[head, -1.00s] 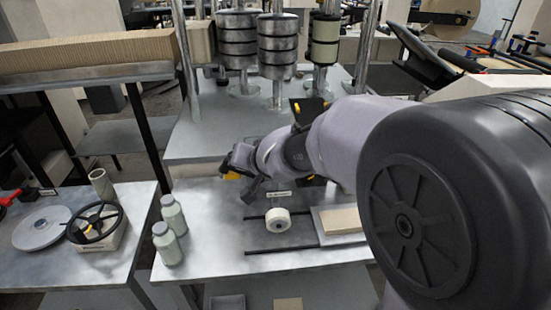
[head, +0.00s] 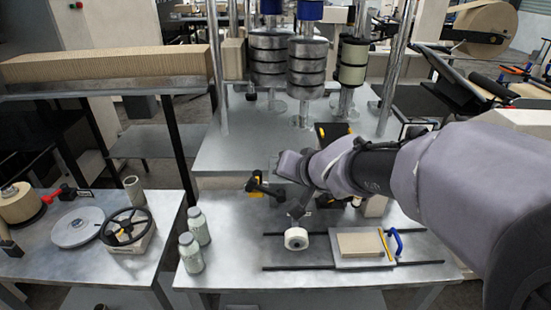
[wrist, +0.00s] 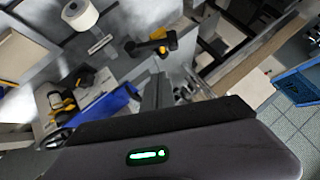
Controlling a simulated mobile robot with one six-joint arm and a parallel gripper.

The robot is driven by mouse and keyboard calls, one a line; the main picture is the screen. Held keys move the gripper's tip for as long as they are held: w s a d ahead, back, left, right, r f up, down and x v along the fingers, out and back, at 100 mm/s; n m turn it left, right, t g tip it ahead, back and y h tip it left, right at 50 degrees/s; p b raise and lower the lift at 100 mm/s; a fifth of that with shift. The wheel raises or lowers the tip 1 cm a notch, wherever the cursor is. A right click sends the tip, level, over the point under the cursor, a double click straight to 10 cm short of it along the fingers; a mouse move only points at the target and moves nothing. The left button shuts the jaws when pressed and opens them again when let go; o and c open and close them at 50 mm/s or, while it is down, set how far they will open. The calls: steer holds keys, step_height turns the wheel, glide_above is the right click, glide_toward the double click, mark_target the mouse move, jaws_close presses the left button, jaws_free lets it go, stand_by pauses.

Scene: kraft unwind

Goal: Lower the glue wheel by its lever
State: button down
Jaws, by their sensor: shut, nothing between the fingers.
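The white glue wheel (head: 296,239) sits low over the bench by two dark rails; it also shows at the top left of the wrist view (wrist: 80,14). A black piece with yellow ends (head: 258,187), possibly the lever, lies up and left of the wheel. A black-and-yellow piece also shows ahead of my gripper in the wrist view (wrist: 155,43). My gripper (wrist: 157,80) is shut and empty, apart from that piece. In the head view my wrist is above and behind the wheel, and my fingertips cannot be made out. The wheel's mount is partly hidden.
Two pale bottles (head: 192,252) stand left of the wheel. A tray (head: 345,261) with a tan block and a blue-handled tool lies right of it. Metal rollers (head: 306,67) stand behind. A handwheel (head: 127,229) is on the left table. Bare bench lies between bottles and wheel.

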steer(key=v, duration=0.3)
steer(key=shift+d, duration=0.1)
steer(key=s+d+f+m+g+h+b, duration=0.1)
steer(key=s+d+f, duration=0.1)
steer(key=s, duration=1)
steer(key=s+d+f+g+h, duration=0.1)
steer(key=s+d+f+g, duration=0.1)
steer(key=s, duration=1.1)
steer(key=shift+s+m+g+b, duration=0.25)
steer(key=shift+m+g+b, duration=0.05)
steer(key=shift+m+b, duration=0.1)
steer(key=shift+d+f, duration=0.15)
